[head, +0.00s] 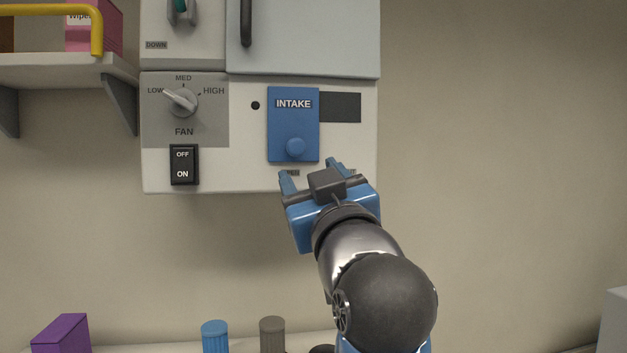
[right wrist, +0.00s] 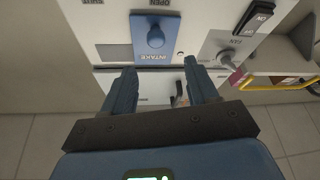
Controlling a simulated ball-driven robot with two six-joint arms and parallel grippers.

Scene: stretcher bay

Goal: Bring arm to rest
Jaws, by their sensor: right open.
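My right gripper (head: 310,174) is open and empty in the head view. Its arm comes up from the lower right. The fingertips point at the wall panel (head: 240,140), just below the blue INTAKE slide (head: 276,135) and its round knob (head: 295,147). In the right wrist view the open fingers (right wrist: 160,70) reach toward the same blue slide (right wrist: 143,30), seen upside down. Nothing is between the fingers, and they look apart from the knob. My left gripper is not in view.
The panel also carries a fan dial (head: 182,102) turned toward LOW and a black rocker switch (head: 184,165). A shelf (head: 60,70) with a yellow rail is at upper left. A purple box (head: 60,333) and a blue cylinder (head: 215,337) stand below. The wall at right is bare.

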